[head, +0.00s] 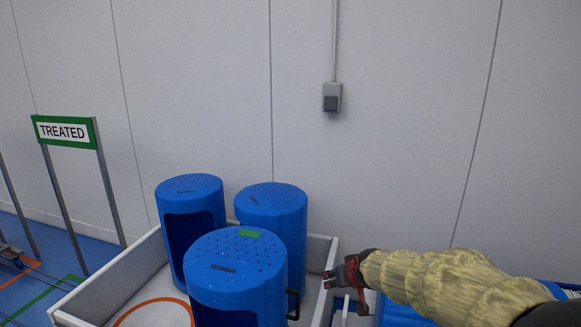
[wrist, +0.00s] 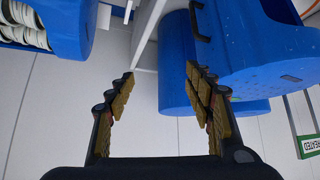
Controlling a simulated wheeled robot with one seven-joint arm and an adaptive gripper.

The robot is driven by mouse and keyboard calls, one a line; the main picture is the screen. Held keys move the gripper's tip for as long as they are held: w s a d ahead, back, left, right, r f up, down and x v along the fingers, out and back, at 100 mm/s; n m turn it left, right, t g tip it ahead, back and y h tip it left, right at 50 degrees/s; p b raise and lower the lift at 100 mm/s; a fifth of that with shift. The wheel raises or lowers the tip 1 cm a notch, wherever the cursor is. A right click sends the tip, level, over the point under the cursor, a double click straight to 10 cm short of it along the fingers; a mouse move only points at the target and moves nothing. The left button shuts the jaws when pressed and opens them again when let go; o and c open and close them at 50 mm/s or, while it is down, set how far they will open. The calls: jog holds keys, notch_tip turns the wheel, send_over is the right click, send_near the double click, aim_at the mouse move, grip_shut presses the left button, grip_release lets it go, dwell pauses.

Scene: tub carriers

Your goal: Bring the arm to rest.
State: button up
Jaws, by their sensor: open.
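My gripper (head: 341,279) is at the lower right of the head view, at the end of my arm in a tan sleeve. In the wrist view my gripper (wrist: 160,88) has its fingers spread wide, with nothing between them. The front blue tub (head: 237,285) stands just left of it, with a green mark on its lid and a dark handle on its right side. The handle also shows in the wrist view (wrist: 199,24), beyond the right finger. The gripper is apart from the handle.
Two more blue tubs (head: 190,225) (head: 271,215) stand behind in the white carrier (head: 320,250). A green-framed TREATED sign (head: 65,131) stands at left. A grey box (head: 332,97) is on the wall. Another blue container (wrist: 48,40) is at the wrist view's upper left.

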jog(key=s+d+r+g, duration=0.1)
jog(key=s+r, duration=0.3)
jog(key=s, duration=0.6)
jog(key=s+d+r, duration=0.1)
jog(key=s+r, duration=0.2)
jog(key=s, duration=0.8)
jog(key=s+d+f+m+g, duration=0.1)
jog(key=s+d+g, duration=0.1)
jog(key=s, duration=1.5)
jog(key=shift+s+d+f+m+h+b, duration=0.15)
jog(key=shift+s+f+m+h+b, duration=0.15)
jog(key=shift+h+b, duration=0.1)
